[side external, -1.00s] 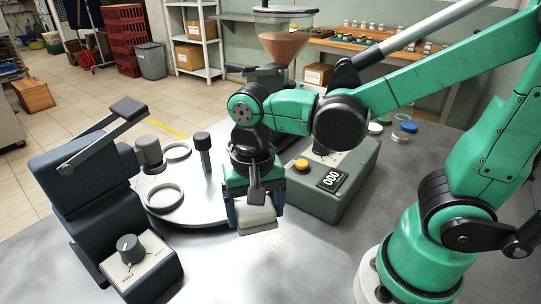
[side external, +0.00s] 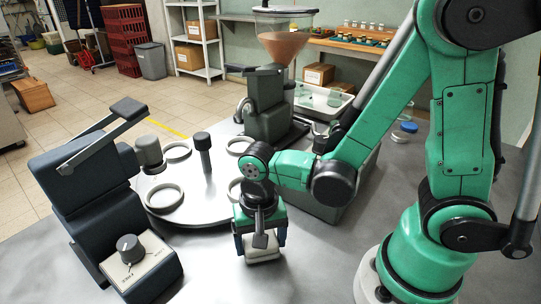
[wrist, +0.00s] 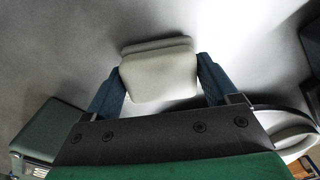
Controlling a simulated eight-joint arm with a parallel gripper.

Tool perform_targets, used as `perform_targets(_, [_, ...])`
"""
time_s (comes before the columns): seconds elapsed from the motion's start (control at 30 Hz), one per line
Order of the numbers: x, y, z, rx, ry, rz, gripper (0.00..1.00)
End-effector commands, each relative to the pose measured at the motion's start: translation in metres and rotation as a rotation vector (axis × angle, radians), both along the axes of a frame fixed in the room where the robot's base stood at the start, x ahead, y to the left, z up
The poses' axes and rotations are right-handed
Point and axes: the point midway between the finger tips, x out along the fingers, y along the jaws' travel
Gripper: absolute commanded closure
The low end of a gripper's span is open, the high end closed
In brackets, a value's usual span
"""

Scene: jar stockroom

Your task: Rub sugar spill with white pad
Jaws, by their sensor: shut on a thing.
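My gripper (side external: 260,248) is shut on the white pad (side external: 262,256), low over the front of the metal table (side external: 330,270). The pad also shows in the wrist view (wrist: 158,75), clasped between two blue fingers. It is a pale block with a thinner layer along its far edge. It appears to be at or very near the tabletop; I cannot tell whether it touches. No sugar spill can be made out now in either view; the pad and gripper cover part of the area.
A turntable with pale rings (side external: 165,196) and a dark post (side external: 204,150) stands behind my gripper. A dark blue machine with a knob (side external: 130,247) is at left. A green-grey box (side external: 318,205) stands close right, behind my arm. The table front is clear.

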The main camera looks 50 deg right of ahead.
Motion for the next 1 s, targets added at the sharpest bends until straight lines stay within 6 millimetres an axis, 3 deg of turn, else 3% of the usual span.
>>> perform_targets(0.87, [0.004,-0.078,-0.007,0.001,0.007,-0.004,0.62])
perform_targets(1.0, [0.004,-0.066,-0.007,0.001,0.007,0.006,0.62])
